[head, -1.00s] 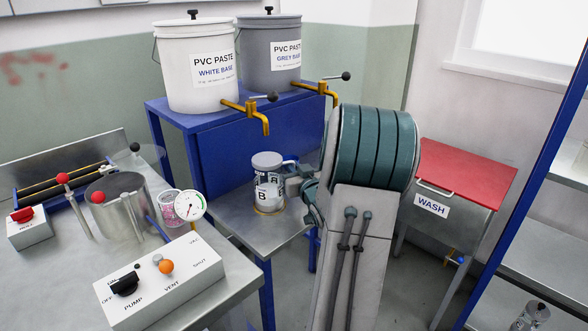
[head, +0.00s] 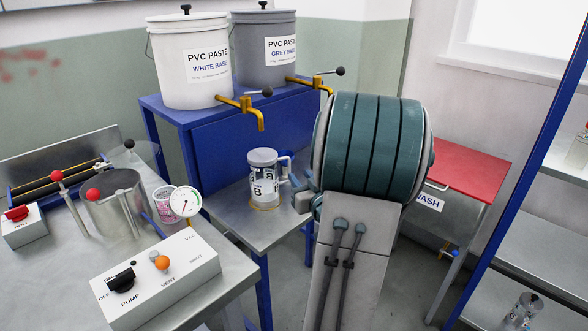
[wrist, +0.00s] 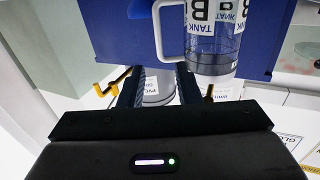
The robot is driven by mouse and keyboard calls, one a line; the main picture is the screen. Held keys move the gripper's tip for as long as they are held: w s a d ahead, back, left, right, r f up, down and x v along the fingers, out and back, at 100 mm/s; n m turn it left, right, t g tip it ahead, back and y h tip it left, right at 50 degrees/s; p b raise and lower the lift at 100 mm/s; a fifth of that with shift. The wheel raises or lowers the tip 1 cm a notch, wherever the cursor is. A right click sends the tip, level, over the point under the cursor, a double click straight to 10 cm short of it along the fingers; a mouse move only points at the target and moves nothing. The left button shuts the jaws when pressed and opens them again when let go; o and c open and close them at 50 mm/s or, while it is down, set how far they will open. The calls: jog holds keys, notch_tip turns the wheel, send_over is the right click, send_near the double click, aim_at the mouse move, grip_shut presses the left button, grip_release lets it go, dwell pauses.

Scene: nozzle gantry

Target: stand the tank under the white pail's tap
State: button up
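The tank (head: 264,181) is a clear cylinder with a grey lid, a white handle and a label with B. It stands upright on the steel table, low beneath the white pail's tap (head: 254,110). I cannot tell whether it is exactly under the spout. The white pail (head: 190,85) sits on the blue stand. My gripper (head: 300,194) is just right of the tank, by the handle side, its fingers partly hidden by my arm. In the wrist view my gripper (wrist: 158,85) has its fingers apart and empty, with the tank's handle (wrist: 167,45) just beyond the tips.
A grey pail (head: 264,75) with its own tap (head: 312,84) stands right of the white one. The steel table (head: 225,215) is bare around the tank. A pump control box (head: 160,275) and a gauge (head: 186,202) are at left. A red-topped wash table (head: 465,170) stands at right.

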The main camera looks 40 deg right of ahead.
jog(key=shift+v, duration=1.6)
